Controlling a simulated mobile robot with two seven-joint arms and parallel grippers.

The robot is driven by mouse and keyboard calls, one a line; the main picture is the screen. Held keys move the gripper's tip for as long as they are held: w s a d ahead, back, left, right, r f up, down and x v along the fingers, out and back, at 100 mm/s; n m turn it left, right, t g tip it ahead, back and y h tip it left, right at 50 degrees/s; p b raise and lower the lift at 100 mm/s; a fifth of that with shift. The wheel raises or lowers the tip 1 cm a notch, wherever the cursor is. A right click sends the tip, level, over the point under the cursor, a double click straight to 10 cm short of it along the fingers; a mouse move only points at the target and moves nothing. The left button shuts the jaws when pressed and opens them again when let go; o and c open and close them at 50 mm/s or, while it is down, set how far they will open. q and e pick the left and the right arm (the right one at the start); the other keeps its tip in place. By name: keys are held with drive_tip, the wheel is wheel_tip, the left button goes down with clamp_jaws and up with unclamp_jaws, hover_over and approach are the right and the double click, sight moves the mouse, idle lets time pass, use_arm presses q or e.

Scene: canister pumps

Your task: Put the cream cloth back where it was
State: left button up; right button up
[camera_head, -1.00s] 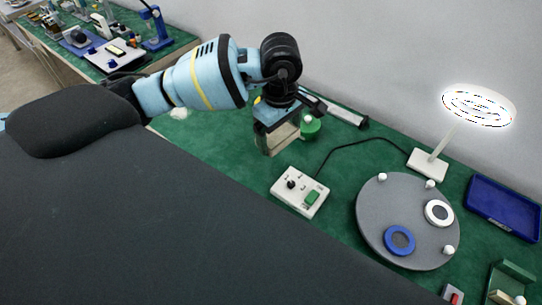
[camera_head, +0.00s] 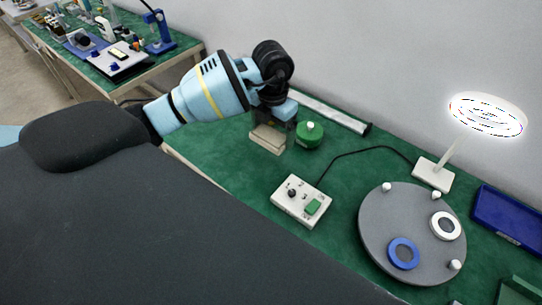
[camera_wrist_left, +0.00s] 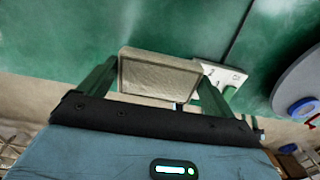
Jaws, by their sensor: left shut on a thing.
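A cream, flat, block-like folded piece, which looks like the cream cloth (camera_head: 267,139), is at my left gripper (camera_head: 273,127) on the far side of the green bench. In the left wrist view, the cloth (camera_wrist_left: 157,73) is between the two green fingers of the left gripper (camera_wrist_left: 160,82), which is shut on it. In the head view it is low over the green mat, left of a round green container. I cannot tell whether it touches the mat. My right gripper is not in view.
The round green container (camera_head: 309,134) with a white knob stands close to the right of my left gripper. A white control box (camera_head: 301,201), a grey disc (camera_head: 385,241) with rings, a lamp (camera_head: 434,173) and a blue tray (camera_head: 508,219) are further right. Green mat between is clear.

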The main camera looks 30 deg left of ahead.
sight(272, 163)
use_arm(q)
drive_tip(key=shift+f, duration=5)
drive_tip(key=shift+f, duration=0.1)
drive_tip(key=o, duration=0.4)
drive_tip(key=shift+f, duration=0.1)
drive_tip(key=shift+o, duration=1.1)
wheel_tip(272, 163, up, 12)
drive_tip(key=shift+r, duration=0.2)
